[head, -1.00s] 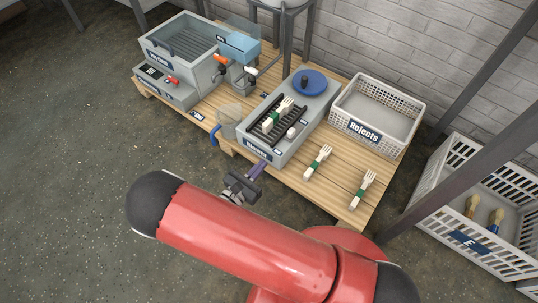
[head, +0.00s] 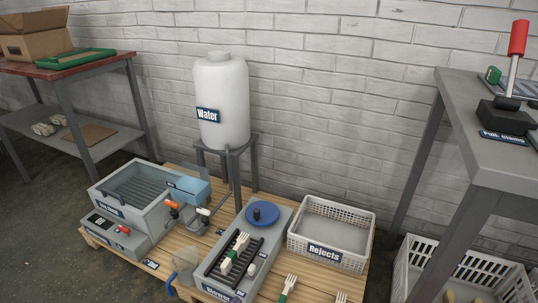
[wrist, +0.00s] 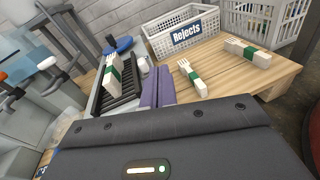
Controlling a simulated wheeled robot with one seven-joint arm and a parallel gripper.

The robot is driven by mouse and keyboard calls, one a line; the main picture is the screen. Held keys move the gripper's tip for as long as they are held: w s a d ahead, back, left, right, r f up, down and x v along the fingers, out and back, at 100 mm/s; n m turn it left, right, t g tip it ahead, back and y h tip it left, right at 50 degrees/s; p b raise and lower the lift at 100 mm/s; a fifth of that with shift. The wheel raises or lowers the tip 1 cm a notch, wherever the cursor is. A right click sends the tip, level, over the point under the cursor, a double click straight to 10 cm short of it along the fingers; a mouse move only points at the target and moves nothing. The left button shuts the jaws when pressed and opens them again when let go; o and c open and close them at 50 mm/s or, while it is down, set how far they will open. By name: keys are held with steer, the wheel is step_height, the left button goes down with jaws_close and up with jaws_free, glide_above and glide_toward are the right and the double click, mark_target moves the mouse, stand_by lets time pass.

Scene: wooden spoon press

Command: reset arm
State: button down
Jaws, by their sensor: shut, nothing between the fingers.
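My gripper (wrist: 157,74) shows in the wrist view as two purple fingers pressed together, with nothing between them. In the wrist view the fingers appear beside the grey steamer's dark rack (wrist: 118,94), where a green-banded bundle of wooden forks (wrist: 110,76) lies; the bundle also shows in the head view (head: 235,252). Another banded bundle (wrist: 193,78) lies on the pallet to the right of the fingers, and one more (wrist: 248,52) lies farther right. I cannot tell whether the fingers touch anything.
The white Rejects basket (head: 327,254) stands on the wooden pallet (head: 170,250) right of the steamer (head: 213,270). A grey tub (head: 101,187) is at left, and a water tank (head: 221,100) on a stand is behind. Tables flank both sides; a white crate (head: 402,262) is at right.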

steer(key=d+r+m+g+y+p, duration=0.2)
steer(key=d+r+m+g+p, duration=0.2)
steer(key=d+r+m+g, duration=1.2)
steer(key=s+d+r+m+t+y+p, duration=0.1)
steer(key=s+d+r+m+t+y, duration=0.1)
steer(key=r, duration=0.6)
steer(key=s+d+r+m+t+y+p, duration=0.2)
steer(key=s+d+r+m, duration=0.3)
steer(key=r, duration=0.3)
steer(key=s+d+r+m+t+y+p, duration=0.1)
steer(key=s+d+r+m+t+y, duration=0.2)
steer(key=r, duration=0.4)
steer(key=shift+s+d+r+m+t+y, duration=0.15)
steer(key=shift+s+r+m+t+y, duration=0.25)
steer(key=shift+m, duration=0.3)
